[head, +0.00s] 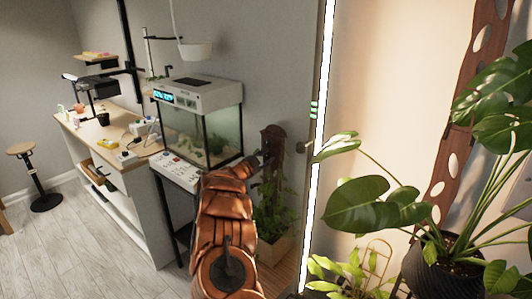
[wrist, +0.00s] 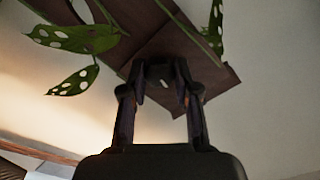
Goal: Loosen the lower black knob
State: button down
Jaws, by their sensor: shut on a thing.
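My gripper (head: 262,157) reaches to a dark brown plant board (head: 272,141) in the head view. In the wrist view my gripper (wrist: 162,76) has its two black fingers drawn in at the front of the brown board (wrist: 190,52). It is shut on a small dark thing at the board, which I take for the black knob. The knob is mostly hidden between the fingertips, and I cannot tell from the pictures whether it is the lower one. No other knob shows clearly. A small pale spot shows on the board between the fingers.
A glass tank (head: 210,136) with a grey lid stands left of my arm. Below the board is a wooden planter (head: 274,246) with trailing leaves. A bright light strip (head: 322,130) and a large potted plant (head: 375,205) are to the right. Spotted leaves (wrist: 76,38) hang near the board.

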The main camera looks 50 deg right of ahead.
jog(key=shift+n+p, duration=0.75)
jog(key=shift+n, duration=0.35)
jog(key=c, duration=0.9)
grip_release()
jog(key=shift+o, duration=0.2)
jog(key=shift+a, duration=0.1)
jog(key=s+a, duration=0.1)
jog(key=a, duration=1.1)
